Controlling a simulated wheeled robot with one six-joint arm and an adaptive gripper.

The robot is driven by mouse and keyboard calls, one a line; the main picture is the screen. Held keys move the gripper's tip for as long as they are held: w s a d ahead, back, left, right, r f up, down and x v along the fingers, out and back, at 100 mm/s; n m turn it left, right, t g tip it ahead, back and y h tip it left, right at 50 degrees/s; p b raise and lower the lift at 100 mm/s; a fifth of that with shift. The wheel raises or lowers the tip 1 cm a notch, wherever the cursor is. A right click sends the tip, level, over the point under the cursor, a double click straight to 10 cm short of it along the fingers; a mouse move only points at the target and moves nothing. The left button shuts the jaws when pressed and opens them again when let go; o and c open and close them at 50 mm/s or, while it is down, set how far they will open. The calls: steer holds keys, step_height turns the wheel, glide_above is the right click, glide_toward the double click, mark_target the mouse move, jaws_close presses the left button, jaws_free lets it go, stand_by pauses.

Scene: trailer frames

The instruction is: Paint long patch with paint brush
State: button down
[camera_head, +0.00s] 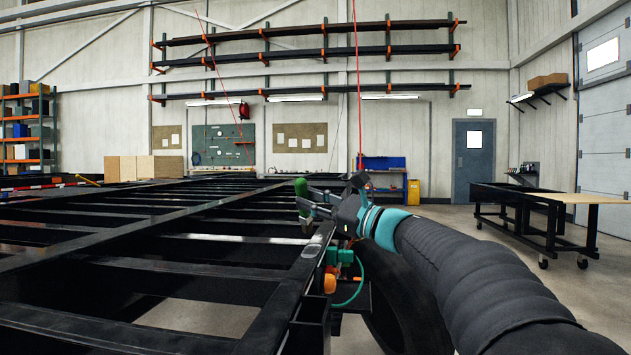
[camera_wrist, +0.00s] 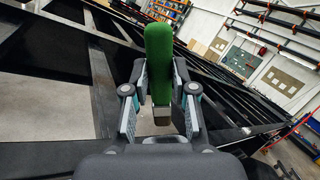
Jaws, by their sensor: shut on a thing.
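My gripper (camera_head: 305,203) is above the black steel trailer frame (camera_head: 215,255), near its right side rail in the head view. In the wrist view my gripper (camera_wrist: 160,92) is shut on the paint brush (camera_wrist: 159,52). Green also shows at the fingertips in the head view. A paler grey stretch (camera_wrist: 104,88) runs along a beam left of the brush in the wrist view; I cannot tell if it is the long patch. I cannot tell whether the brush touches the frame.
Open gaps lie between the frame's crossbeams. Orange and green fittings (camera_head: 336,275) sit on the frame's right side, close below my arm. A wheeled black table (camera_head: 540,205) stands at the right. The floor (camera_head: 450,215) between it and the frame is clear.

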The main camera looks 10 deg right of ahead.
step_height(320, 180, up, 2)
steer(key=shift+a+r+p, duration=0.1)
steer(key=shift+r+p, duration=0.05)
steer(key=shift+p, duration=0.5)
stand_by(0.3)
steer(key=shift+f+b, duration=0.45)
